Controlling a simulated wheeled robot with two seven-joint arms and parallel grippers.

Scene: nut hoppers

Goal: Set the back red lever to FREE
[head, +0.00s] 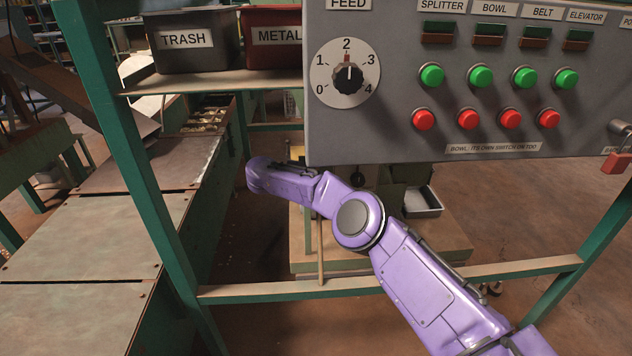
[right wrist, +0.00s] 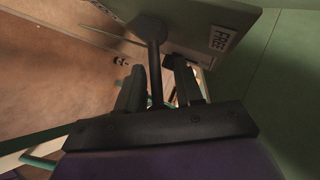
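In the right wrist view a dark lever with a round knob (right wrist: 149,28) has its shaft running down between the two fingers of my right gripper (right wrist: 158,68). The fingers are apart, one on each side of the shaft; I cannot tell if either touches it. The lever is in shadow and its red does not show. A white FREE label (right wrist: 223,39) is on the plate to the right of the knob. In the head view my purple right arm reaches up and left, its end beside the lower left of the control panel; the lever cannot be made out there. My left gripper is not in view.
The grey control panel (head: 470,95), with a dial and several green and red buttons, hangs close above my right arm. A green frame post (head: 140,150) stands to the left. TRASH (head: 190,55) and METAL (head: 270,50) bins sit on a shelf.

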